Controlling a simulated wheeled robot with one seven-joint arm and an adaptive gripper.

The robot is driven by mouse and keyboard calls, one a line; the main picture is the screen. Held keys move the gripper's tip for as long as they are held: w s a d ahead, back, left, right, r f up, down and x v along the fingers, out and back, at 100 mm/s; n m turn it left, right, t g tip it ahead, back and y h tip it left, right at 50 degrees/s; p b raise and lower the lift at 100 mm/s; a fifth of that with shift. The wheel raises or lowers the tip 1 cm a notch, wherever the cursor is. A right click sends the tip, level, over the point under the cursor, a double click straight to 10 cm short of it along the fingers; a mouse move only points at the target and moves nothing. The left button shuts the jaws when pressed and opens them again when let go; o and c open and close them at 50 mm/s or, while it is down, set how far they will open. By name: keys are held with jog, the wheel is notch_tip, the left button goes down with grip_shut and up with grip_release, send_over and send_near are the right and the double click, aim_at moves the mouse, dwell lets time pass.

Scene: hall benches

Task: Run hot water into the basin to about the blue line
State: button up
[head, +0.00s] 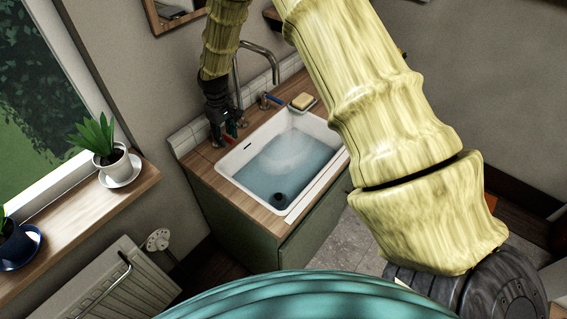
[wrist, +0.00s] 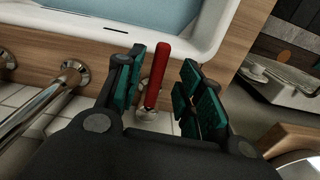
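The white basin (head: 236,158) is set in a wooden counter and holds pale blue water (head: 285,170). A dark round drain (head: 279,197) shows through the water. I cannot make out a separate blue line. The curved metal tap (head: 276,68) reaches over the basin; a lighter patch lies in the water below it, but no clear stream shows. A blue handle (head: 272,99) is on its right. My gripper (head: 222,128) is at the left side of the tap. In the wrist view, the red handle (wrist: 157,72) stands between my open fingers (wrist: 172,78), closer to the left finger.
A yellow soap or sponge (head: 303,101) lies on a dish at the basin's back right corner. White tiles (head: 184,138) line the wall behind. A potted plant (head: 112,160) stands on the sill at left, above a radiator (head: 125,285).

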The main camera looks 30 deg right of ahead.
jog(key=shift+r+p, duration=1.15)
jog(key=shift+r, duration=1.2)
